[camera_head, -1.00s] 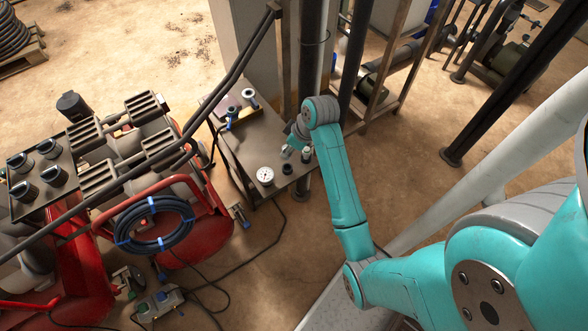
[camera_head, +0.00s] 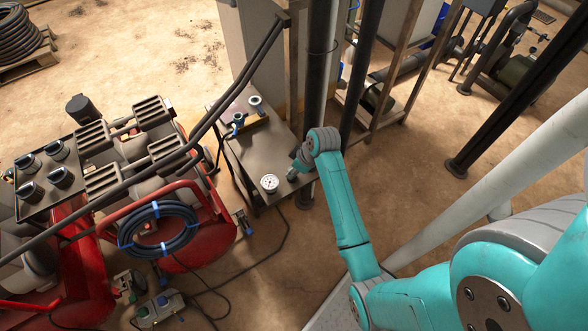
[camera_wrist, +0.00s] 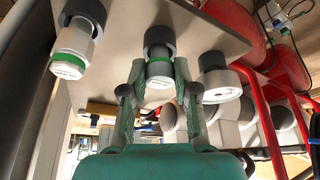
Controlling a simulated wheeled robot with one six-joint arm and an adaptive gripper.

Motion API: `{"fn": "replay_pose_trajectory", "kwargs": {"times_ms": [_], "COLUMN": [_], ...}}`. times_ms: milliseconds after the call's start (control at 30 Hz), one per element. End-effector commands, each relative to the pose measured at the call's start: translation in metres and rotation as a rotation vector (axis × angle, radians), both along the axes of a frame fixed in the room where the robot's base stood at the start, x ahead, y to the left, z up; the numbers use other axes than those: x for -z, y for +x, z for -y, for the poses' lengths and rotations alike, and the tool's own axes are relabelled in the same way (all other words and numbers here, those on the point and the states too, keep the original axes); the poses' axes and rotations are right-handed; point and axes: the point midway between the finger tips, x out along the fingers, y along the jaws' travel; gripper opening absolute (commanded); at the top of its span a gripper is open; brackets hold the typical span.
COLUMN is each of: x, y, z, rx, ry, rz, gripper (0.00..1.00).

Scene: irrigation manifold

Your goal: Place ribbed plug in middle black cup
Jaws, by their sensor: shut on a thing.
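My gripper (camera_wrist: 160,85) is shut on a white plug with a green band (camera_wrist: 159,70), the ribbed plug as far as I can tell; ribs are not clear. The plug is right at the mouth of the middle black cup (camera_wrist: 159,38), in line with it; I cannot tell how deep it sits. A similar white fitting with a green band (camera_wrist: 70,52) stands in a dark cup (camera_wrist: 85,10) on the left. A white round gauge (camera_wrist: 221,86) is in the right dark cup (camera_wrist: 212,60). In the head view my gripper (camera_head: 293,174) is beside the gauge (camera_head: 269,183) and hides the middle cup.
The cups stand on a grey metal table (camera_head: 255,150). At its far end is a block with blue-ringed fittings (camera_head: 245,118). A red machine with a coiled blue hose (camera_head: 160,228) is on the left. Dark posts (camera_head: 360,75) rise close behind my arm.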

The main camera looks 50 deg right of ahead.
Motion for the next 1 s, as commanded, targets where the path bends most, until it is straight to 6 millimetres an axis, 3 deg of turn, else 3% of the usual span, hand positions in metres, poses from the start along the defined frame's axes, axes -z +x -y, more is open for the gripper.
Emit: {"fn": "replay_pose_trajectory", "kwargs": {"times_ms": [33,67,167,567,1000], "x": [0.002,0.002,0.002,-0.004,-0.076], "y": [0.000,0.000,0.000,-0.001,-0.030], "z": [0.000,0.000,0.000,0.000,0.008], "rx": [0.000,0.000,0.000,0.000,0.002], "ry": [0.001,0.001,0.001,-0.001,-0.002], "rz": [-0.001,-0.001,-0.001,0.001,0.003], "gripper": [0.12,0.32,0.55,0.55,0.55]}}
